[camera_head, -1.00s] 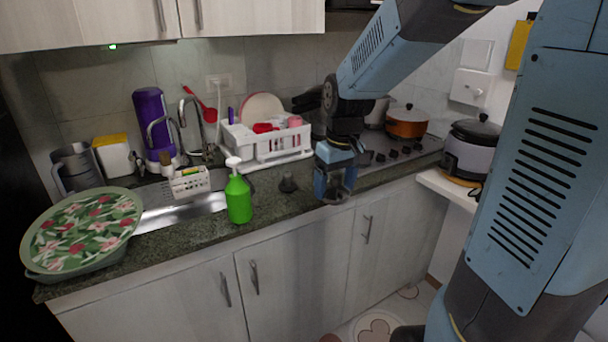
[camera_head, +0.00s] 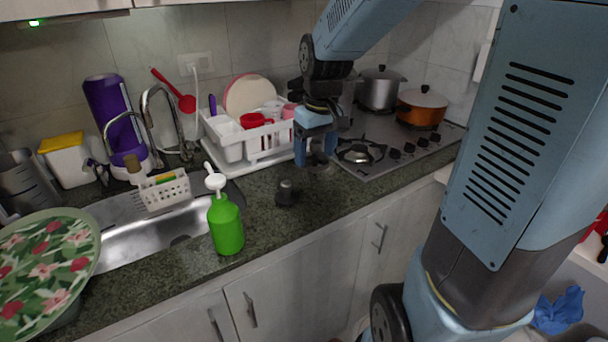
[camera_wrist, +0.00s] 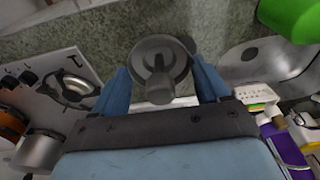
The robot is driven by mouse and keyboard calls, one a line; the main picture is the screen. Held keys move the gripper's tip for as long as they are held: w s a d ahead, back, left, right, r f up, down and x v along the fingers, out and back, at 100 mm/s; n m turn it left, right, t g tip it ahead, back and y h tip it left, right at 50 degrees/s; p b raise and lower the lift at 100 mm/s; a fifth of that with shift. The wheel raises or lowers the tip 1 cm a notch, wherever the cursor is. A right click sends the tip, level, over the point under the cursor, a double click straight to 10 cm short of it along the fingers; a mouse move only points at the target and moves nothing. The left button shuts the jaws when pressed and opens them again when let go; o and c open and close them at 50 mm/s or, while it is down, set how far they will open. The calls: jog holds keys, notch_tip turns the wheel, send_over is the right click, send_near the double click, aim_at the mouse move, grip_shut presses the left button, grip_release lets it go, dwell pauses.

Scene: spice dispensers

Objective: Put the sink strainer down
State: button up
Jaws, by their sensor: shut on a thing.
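The sink strainer (camera_wrist: 158,58) is a grey round disc with a stubby knob, seen between the blue fingers in the wrist view. It also shows as a grey rim (camera_head: 318,165) under the fingers in the head view. My gripper (camera_head: 316,150) is shut on it, above the granite counter (camera_head: 265,222), right of the white dish rack and left of the stove. Whether the strainer touches the counter I cannot tell.
A small dark object (camera_head: 286,193) stands on the counter close by, left of my gripper. A green soap bottle (camera_head: 226,225) stands further left, beside the steel sink (camera_head: 140,240). The dish rack (camera_head: 262,160) is behind, and the stove (camera_head: 385,150) is to the right. Counter in front is clear.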

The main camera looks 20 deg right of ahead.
jog(key=w+d+f, duration=0.1)
jog(key=w+f, duration=0.2)
jog(key=w, duration=0.1)
jog(key=w+d+f, duration=0.2)
jog(key=w+f, duration=0.1)
jog(key=w, duration=0.1)
jog(key=w+d+f, duration=0.1)
jog(key=w+f, duration=0.2)
jog(key=w, duration=0.1)
jog(key=shift+w+d+f, duration=0.1)
jog(key=shift+w+d, duration=0.15)
jog(key=shift+w+d+f, duration=0.1)
jog(key=shift+w+f, duration=0.15)
jog(key=shift+f, duration=1.55)
jog(key=shift+f, duration=0.15)
jog(key=o, duration=1)
